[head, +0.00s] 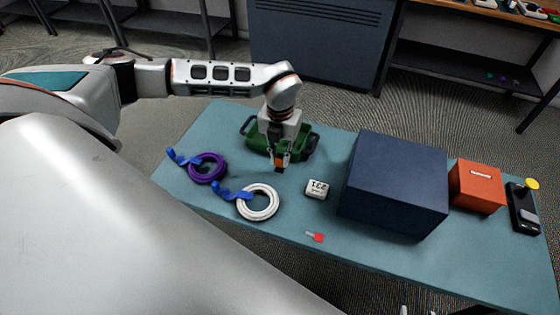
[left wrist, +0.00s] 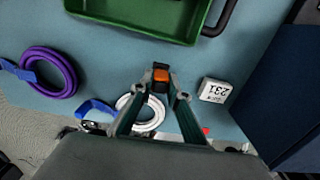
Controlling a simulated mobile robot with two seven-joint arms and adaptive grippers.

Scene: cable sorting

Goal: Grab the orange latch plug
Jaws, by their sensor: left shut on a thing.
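The orange latch plug (head: 279,164) is a small orange block with dark parts. My left gripper (head: 280,160) points down over the table and is shut on it. In the left wrist view the plug (left wrist: 160,77) sits between the two fingertips of the gripper (left wrist: 161,80). In the head view it is in front of the green tray; its height above the table is hard to tell. My right gripper is not in view.
The green tray (head: 258,140) stands behind the gripper. Purple (head: 207,168) and white (head: 258,202) cable coils lie to the left and front. A white labelled block (head: 316,189), a red-tipped piece (head: 317,237), a dark blue box (head: 395,180) and an orange box (head: 477,188) are rightward.

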